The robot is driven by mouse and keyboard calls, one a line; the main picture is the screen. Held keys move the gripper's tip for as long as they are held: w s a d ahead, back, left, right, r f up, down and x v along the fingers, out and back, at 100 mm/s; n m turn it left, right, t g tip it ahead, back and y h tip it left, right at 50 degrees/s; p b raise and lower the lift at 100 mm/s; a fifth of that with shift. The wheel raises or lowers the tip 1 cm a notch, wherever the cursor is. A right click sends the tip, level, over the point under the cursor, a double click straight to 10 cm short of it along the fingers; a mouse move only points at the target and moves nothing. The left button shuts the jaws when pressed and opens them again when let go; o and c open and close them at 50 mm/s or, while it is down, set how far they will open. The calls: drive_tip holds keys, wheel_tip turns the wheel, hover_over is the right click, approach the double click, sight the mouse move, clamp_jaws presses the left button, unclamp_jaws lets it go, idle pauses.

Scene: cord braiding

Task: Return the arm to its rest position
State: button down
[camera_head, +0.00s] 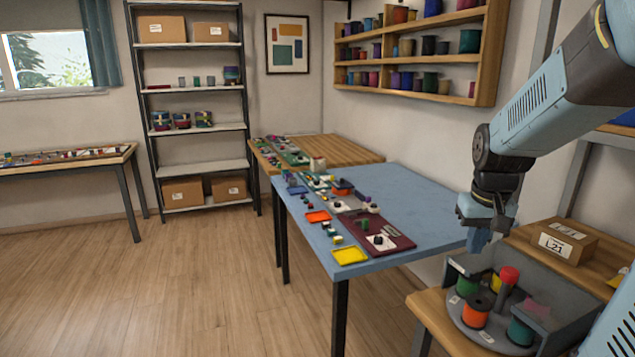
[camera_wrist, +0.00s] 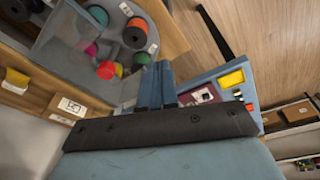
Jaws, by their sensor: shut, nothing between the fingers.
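My arm reaches in from the upper right in the head view. My gripper (camera_head: 478,240) points down above the gap between the blue table and the wooden side bench. It is shut and holds nothing. In the wrist view, the two fingers of my gripper (camera_wrist: 157,85) lie side by side, pressed together. A round carousel (camera_head: 470,335) with spools and a red-topped post (camera_head: 508,276) stands below and to the right of the gripper. The gripper is apart from it.
The blue table (camera_head: 400,190) carries a maroon board (camera_head: 400,245), a yellow tray (camera_head: 350,255) and an orange tray (camera_head: 318,216). A cardboard box (camera_head: 555,243) sits on the bench behind the carousel. A spool shelf (camera_head: 485,60) hangs on the wall. The wooden floor (camera_head: 180,290) is clear at left.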

drive_tip(key=s+a+r+t, duration=0.1)
drive_tip(key=s+a+r, duration=0.3)
drive_tip(key=s, duration=0.2)
drive_tip(key=s+a+r+n+t, duration=0.1)
drive_tip(key=s+a+r+t, duration=0.1)
drive_tip(key=s, duration=0.5)
drive_tip(key=shift+a+r+t+y, duration=0.3)
drive_tip(key=shift+a+r, duration=0.55)
drive_tip(key=shift+a, duration=0.5)
